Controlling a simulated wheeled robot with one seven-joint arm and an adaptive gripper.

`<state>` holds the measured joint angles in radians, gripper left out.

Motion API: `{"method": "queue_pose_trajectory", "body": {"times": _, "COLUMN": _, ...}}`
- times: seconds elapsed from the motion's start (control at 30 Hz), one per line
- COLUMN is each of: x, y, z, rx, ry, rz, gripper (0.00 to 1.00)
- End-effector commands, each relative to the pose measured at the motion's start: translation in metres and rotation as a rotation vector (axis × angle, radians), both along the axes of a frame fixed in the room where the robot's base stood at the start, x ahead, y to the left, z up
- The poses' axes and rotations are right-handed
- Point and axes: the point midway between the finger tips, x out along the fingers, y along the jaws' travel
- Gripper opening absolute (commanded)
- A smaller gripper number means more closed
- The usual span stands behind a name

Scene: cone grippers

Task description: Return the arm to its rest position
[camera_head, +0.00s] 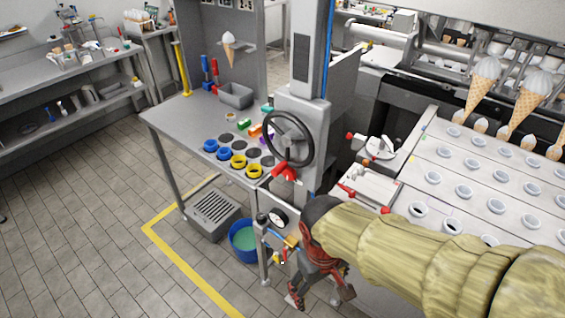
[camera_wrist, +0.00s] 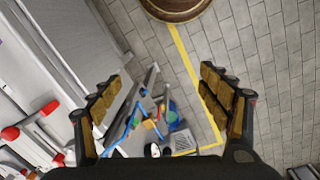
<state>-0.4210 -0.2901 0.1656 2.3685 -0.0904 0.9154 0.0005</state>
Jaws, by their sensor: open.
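My gripper (camera_head: 320,291) is in the lower middle of the head view, at the end of my arm, which wears a padded yellowish sleeve. It points downward in front of the machine's front side. In the wrist view my gripper (camera_wrist: 163,82) shows two widely spread fingers with brown pads, one at each side. Nothing is between the fingers, and the floor shows below them. My arm reaches in from the lower right of the head view and hides part of the machine front.
A pressure gauge (camera_head: 277,218) and a blue bucket (camera_head: 243,243) are left of my gripper. A handwheel (camera_head: 288,138) is above. The grey table (camera_head: 170,118) holds coloured rings. The machine deck (camera_head: 480,190) with white cups is at right. Tiled floor (camera_head: 95,220) is open at left.

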Motion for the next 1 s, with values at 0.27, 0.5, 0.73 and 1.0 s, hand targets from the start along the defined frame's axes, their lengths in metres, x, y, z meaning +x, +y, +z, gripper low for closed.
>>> {"method": "queue_pose_trajectory", "body": {"times": 0.27, "x": -0.006, "y": -0.048, "z": 0.08, "rx": 0.171, "ry": -0.269, "rz": -0.264, "gripper": 0.77}}
{"method": "queue_pose_trajectory", "body": {"times": 0.5, "x": -0.01, "y": -0.091, "z": 0.135, "rx": 0.198, "ry": -0.469, "rz": -0.408, "gripper": 0.77}}
{"method": "queue_pose_trajectory", "body": {"times": 0.73, "x": -0.011, "y": -0.103, "z": 0.138, "rx": 0.19, "ry": -0.486, "rz": -0.451, "gripper": 0.77}}
{"method": "queue_pose_trajectory", "body": {"times": 1.0, "x": -0.01, "y": -0.103, "z": 0.137, "rx": 0.189, "ry": -0.485, "rz": -0.449, "gripper": 0.77}}
